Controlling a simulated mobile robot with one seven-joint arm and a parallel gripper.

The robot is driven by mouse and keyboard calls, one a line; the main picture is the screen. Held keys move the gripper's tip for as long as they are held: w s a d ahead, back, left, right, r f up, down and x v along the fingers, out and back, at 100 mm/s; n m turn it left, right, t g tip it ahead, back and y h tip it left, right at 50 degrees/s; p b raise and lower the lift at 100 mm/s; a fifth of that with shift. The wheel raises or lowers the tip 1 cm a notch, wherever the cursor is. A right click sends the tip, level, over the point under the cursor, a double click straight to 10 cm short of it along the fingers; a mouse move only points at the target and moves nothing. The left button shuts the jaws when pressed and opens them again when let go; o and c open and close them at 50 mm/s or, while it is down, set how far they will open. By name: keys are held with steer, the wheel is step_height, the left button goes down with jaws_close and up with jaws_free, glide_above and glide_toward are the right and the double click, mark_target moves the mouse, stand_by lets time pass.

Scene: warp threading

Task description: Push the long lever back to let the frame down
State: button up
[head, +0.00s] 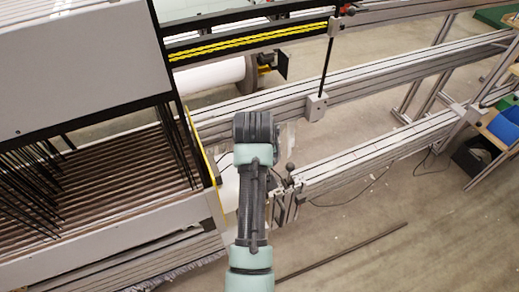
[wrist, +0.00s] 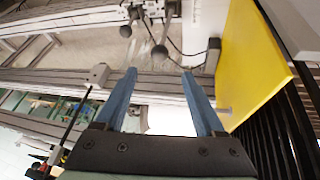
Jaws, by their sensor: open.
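Ball-ended dark levers stand at the left end of the grey rail, right of my arm in the head view. The longest-looking lever (wrist: 160,52) has its grey ball just beyond my fingertips in the wrist view, apart from them. A shorter ball-ended lever (wrist: 126,31) is to its left. A ball knob (head: 290,167) also shows in the head view. My gripper (wrist: 160,73) has its two blue fingers spread, with nothing between them. In the head view my own wrist hides the fingers. I cannot tell which part is the frame.
A yellow panel (wrist: 249,65) stands close on the right in the wrist view. The rail (head: 380,152) runs right from the levers. Black rods (head: 35,185) hang over the slatted bed at left. A thin bar (head: 345,250) lies on open floor.

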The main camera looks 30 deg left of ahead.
steer(key=shift+v, duration=1)
steer(key=w+d+r+m+t+y+p, duration=0.1)
steer(key=w+d+r+t+p, duration=0.2)
steer(key=r, duration=1)
steer(key=w+d+r+m+t+p, duration=0.1)
steer(key=d+r+m+t, duration=0.3)
steer(key=r, duration=0.8)
steer(key=w+d+r+n+t+y+p, duration=0.15)
steer(key=r+t, duration=0.35)
steer(key=r, duration=0.8)
steer(key=s+d+r+m+t+h+p, duration=0.1)
steer(key=s+d+r+t, duration=0.2)
steer(key=s+r, duration=0.3)
steer(key=s+d+r+m+t+h+p, duration=0.2)
steer(key=s+d+r+t, duration=0.2)
steer(key=r, duration=0.8)
steer(key=s+d+r+m+t+h+p, duration=0.1)
steer(key=s+d+r+t, duration=0.2)
steer(key=s+d+r, duration=0.2)
step_height(320, 180, up, 5)
steer(key=s, duration=0.3)
steer(key=shift+d+f+p, duration=0.2)
steer(key=shift+f+p, duration=0.05)
steer(key=shift+p, duration=0.1)
steer(key=shift+m+h, duration=0.25)
